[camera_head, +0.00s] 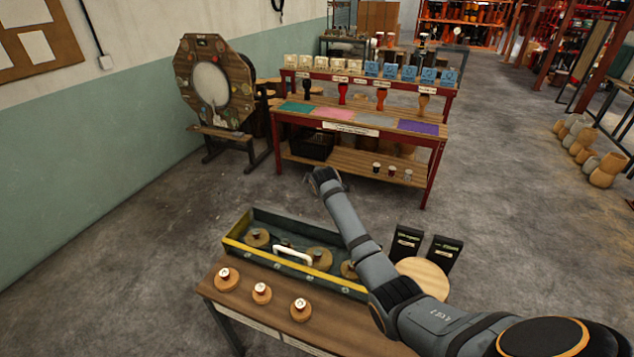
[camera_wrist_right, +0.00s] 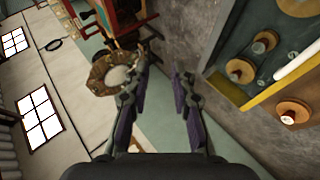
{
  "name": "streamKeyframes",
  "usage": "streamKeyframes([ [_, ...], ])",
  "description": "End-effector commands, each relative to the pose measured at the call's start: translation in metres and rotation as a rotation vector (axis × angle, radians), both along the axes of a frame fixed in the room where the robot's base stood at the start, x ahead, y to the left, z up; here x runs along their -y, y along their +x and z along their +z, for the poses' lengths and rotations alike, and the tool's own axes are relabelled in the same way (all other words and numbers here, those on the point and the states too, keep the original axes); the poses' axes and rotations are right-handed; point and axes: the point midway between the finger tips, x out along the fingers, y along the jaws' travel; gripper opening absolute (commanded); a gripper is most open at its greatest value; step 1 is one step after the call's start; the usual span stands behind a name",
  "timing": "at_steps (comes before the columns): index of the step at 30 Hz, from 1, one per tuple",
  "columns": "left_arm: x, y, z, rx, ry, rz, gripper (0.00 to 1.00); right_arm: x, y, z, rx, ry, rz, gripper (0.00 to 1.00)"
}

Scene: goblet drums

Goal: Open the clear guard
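A dark green tray with a yellow front edge (camera_head: 232,245) stands on the wooden table. A white bar handle (camera_head: 292,254) crosses its front; it also shows in the right wrist view (camera_wrist_right: 298,62). A clear guard itself is hard to make out; I cannot tell its outline or whether it is open. Round wooden pieces with knobs (camera_head: 257,238) sit inside the tray. My right gripper (camera_head: 325,179) is beyond and above the tray, away from the handle. In the right wrist view its fingers (camera_wrist_right: 160,78) are apart and empty. My left gripper is out of view.
Several knobbed wooden discs (camera_head: 262,293) lie along the table's front. A round wooden board (camera_head: 423,276) and two dark labelled boxes (camera_head: 406,243) are to the right. A red-framed bench (camera_head: 436,163) and a round wall-side rig (camera_head: 215,85) stand behind, with free floor between.

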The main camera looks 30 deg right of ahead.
Motion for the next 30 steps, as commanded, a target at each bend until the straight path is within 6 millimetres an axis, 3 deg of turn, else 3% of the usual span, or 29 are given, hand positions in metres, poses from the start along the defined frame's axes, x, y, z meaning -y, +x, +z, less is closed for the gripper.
streamKeyframes([
  [12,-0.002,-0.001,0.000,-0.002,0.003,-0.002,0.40,-0.028,-0.059,0.050,-0.002,-0.001,-0.001,0.24],
  [30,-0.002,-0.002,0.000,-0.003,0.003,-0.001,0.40,-0.031,-0.066,0.055,-0.005,-0.003,-0.002,0.24],
])
